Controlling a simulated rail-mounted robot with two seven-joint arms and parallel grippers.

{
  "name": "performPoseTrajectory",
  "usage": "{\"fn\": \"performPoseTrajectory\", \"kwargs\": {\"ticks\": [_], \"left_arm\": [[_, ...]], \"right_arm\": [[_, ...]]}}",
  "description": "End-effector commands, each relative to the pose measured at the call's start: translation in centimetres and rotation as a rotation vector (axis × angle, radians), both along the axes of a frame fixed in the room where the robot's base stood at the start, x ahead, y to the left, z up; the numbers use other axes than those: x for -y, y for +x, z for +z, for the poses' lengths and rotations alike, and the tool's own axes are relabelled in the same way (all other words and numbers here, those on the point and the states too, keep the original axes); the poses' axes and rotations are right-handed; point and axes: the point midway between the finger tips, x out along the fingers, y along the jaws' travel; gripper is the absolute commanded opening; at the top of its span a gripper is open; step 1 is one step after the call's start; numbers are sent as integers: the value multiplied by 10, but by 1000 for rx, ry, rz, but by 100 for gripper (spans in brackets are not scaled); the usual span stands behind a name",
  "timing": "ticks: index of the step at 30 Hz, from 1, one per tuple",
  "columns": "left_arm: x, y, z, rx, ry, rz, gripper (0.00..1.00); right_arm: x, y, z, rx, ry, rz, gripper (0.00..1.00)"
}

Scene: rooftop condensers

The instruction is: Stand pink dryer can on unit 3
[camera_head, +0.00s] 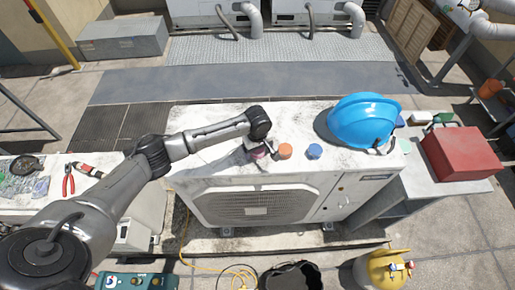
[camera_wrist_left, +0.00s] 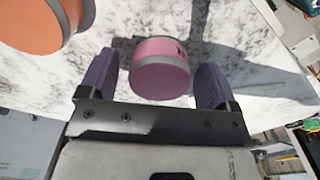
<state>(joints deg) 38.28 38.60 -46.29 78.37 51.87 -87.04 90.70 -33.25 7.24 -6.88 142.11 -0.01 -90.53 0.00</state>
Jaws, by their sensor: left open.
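A pink can (camera_wrist_left: 162,76) with grey bands stands on the white, stained top of a condenser unit (camera_head: 262,206). In the head view the pink can (camera_head: 259,152) is partly covered by my left gripper (camera_head: 257,146). In the left wrist view my left gripper (camera_wrist_left: 156,66) is open, with one dark finger on each side of the pink can and gaps visible between. An orange can (camera_head: 285,151) and a blue can (camera_head: 314,151) stand to its right on the same unit. I cannot read a unit number. My right gripper is not in view.
A blue hard hat (camera_head: 363,121) sits on the unit's right end. A red box (camera_head: 460,153) rests on a side table at right. Pliers (camera_head: 68,181) lie on the left surface. A yellow cylinder (camera_head: 383,268) and black bucket (camera_head: 292,276) stand in front. Two units (camera_head: 292,12) stand at the back.

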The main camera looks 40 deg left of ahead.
Motion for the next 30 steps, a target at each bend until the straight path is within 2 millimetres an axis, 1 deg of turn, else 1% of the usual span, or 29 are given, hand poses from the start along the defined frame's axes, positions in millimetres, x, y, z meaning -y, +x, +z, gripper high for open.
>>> {"fn": "performPoseTrajectory", "kwargs": {"ticks": [5,8,21,25,30], "left_arm": [[0,0,3,2,0,-1,83],[0,0,13,1,0,-1,83],[0,1,91,3,0,-1,83],[0,1,108,2,-1,0,83],[0,0,120,0,0,0,83]], "right_arm": [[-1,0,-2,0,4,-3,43],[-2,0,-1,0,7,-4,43],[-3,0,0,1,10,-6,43],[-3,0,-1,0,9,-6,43],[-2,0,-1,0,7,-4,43]]}}
